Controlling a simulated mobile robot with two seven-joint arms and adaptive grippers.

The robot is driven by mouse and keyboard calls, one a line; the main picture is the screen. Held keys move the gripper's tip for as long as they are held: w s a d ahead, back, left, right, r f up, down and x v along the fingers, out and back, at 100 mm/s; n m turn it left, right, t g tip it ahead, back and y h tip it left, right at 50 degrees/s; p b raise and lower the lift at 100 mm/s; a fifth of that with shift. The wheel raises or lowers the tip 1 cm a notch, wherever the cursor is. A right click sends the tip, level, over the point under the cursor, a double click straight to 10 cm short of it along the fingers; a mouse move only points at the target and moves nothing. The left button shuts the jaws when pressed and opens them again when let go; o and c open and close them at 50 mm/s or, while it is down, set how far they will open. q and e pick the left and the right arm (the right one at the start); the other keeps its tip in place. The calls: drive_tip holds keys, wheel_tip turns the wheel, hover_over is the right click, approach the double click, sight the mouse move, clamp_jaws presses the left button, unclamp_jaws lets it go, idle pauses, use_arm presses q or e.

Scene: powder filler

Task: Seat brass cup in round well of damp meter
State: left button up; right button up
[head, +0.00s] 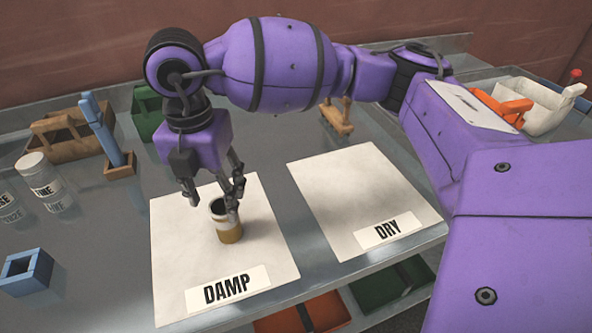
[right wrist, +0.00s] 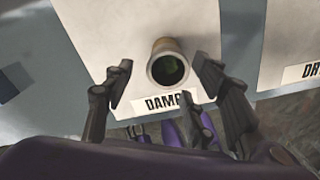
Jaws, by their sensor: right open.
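A small round cup (head: 229,232) with a brass-coloured lower part, a pale band and a dark open mouth stands upright on the white sheet labelled DAMP (head: 180,250). My right gripper (head: 214,198) is open, pointing down at the cup. In the right wrist view its fingers (right wrist: 163,72) lie on either side of the cup; contact cannot be told. I cannot make out a damp meter with a round well.
A bare white sheet labelled DRY (head: 350,190) lies to the right. White labelled jars (head: 38,174), a blue square holder (head: 27,272), a wooden crate (head: 60,140) and a blue upright tool (head: 103,130) stand left. Red (head: 300,318) and green bins sit below the bench's front edge.

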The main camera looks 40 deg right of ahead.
sight(219, 206)
drive_tip(key=f, duration=0.5)
drive_tip(key=shift+s+d+f, duration=0.1)
drive_tip(key=shift+d+f, duration=0.15)
drive_tip(key=shift+c, duration=0.6)
drive_tip(key=shift+r, duration=0.15)
drive_tip(key=c, duration=1.2)
